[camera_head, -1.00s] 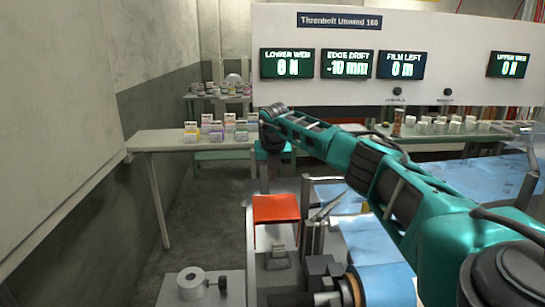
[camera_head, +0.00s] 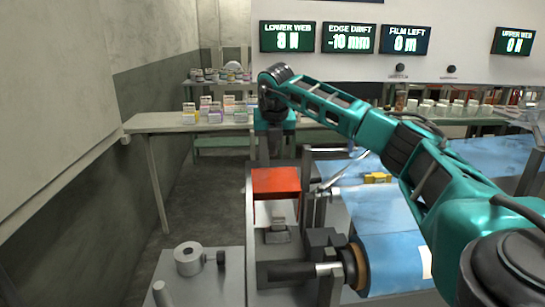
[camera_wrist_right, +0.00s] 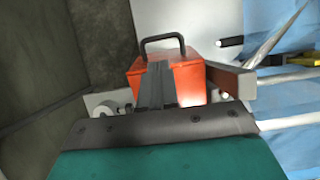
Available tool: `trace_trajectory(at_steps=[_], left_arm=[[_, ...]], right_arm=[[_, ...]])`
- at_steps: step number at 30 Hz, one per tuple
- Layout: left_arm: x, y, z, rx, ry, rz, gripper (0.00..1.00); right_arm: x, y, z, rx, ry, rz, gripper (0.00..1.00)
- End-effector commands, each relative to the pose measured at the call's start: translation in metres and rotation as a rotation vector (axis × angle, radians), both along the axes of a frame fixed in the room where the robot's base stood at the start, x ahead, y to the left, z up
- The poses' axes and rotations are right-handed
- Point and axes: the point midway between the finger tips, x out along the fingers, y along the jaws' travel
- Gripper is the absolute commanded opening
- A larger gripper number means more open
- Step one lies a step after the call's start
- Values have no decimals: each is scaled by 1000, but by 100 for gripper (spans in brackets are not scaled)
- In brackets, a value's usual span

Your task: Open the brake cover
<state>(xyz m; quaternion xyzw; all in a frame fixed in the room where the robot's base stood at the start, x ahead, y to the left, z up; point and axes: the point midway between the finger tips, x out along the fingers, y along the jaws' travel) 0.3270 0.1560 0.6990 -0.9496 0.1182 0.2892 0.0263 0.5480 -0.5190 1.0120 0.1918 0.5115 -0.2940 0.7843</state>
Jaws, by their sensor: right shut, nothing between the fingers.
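The brake cover appears to be the orange-red box lid (camera_head: 276,182) on the grey machine frame, low in the middle of the head view. It looks closed. In the right wrist view the orange cover (camera_wrist_right: 185,75) has a dark arched handle (camera_wrist_right: 163,40) on top. My right gripper (camera_head: 269,160) hangs pointing down just beyond the cover in the head view. Its dark fingers (camera_wrist_right: 155,84) are shut and empty, in front of the cover in the wrist view. I cannot tell whether they touch it. My left gripper is out of view.
A blue film roll (camera_head: 392,262) and blue sheet (camera_head: 385,210) lie right of the cover. A grey stand with a round hub (camera_head: 189,259) is at lower left. A table with small boxes (camera_head: 160,124) stands behind. Bare floor (camera_head: 205,200) lies left of the frame.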

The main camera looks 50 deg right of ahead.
Motion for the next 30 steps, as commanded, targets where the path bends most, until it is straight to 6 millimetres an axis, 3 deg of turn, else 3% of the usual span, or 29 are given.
trace_trajectory(at_steps=[6,12,18,30], left_arm=[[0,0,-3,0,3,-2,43],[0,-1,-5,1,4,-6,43],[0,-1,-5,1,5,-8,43],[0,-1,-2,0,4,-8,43]], right_arm=[[12,-11,-40,0,4,0,0],[21,-18,-66,1,3,1,0],[25,-22,-76,0,1,1,0],[27,-23,-77,1,2,0,0]])
